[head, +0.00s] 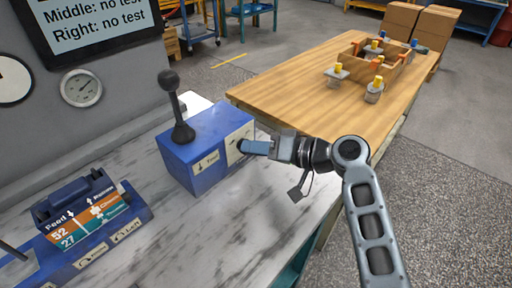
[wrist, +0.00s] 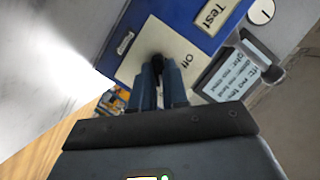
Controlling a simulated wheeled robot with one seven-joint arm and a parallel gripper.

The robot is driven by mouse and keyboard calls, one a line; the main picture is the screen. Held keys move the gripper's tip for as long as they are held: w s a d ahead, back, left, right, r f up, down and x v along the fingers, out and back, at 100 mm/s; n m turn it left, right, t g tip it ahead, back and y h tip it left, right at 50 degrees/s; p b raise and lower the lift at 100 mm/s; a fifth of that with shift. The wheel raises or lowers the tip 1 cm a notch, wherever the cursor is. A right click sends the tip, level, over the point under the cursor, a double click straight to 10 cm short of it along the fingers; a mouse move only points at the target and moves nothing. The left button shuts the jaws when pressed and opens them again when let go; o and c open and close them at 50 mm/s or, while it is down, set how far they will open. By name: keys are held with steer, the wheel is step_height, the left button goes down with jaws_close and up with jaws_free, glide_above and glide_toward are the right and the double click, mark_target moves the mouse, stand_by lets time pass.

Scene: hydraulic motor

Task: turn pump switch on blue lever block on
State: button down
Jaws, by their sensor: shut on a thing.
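The blue lever block (head: 190,158) stands on the grey marbled bench in the head view, with a black ball-topped lever (head: 177,105) rising from it. In the wrist view the blue block (wrist: 182,12) shows a pale panel (wrist: 130,68) marked "Off", beside a "Test" label. My gripper (head: 243,147) is at the block's right-hand face. In the wrist view its two blue fingers (wrist: 158,82) are shut on the small dark pump switch (wrist: 158,62) on the panel. The fingers hide most of the switch, so I cannot tell its exact position.
A second blue block with an orange and teal panel (head: 95,212) stands at the lower left of the bench. A display screen (head: 95,22) and a gauge (head: 81,88) are on the wall behind. A wooden table (head: 290,80) holds a partitioned tray and small parts.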

steer(key=shift+a+r, duration=0.15)
steer(key=shift+a, duration=0.15)
steer(key=c, duration=1.4)
jaws_free()
steer(key=shift+o, duration=1.3)
steer(key=shift+d, duration=0.25)
steer(key=v, duration=0.7)
steer(key=shift+d, duration=0.35)
steer(key=shift+s, duration=0.2)
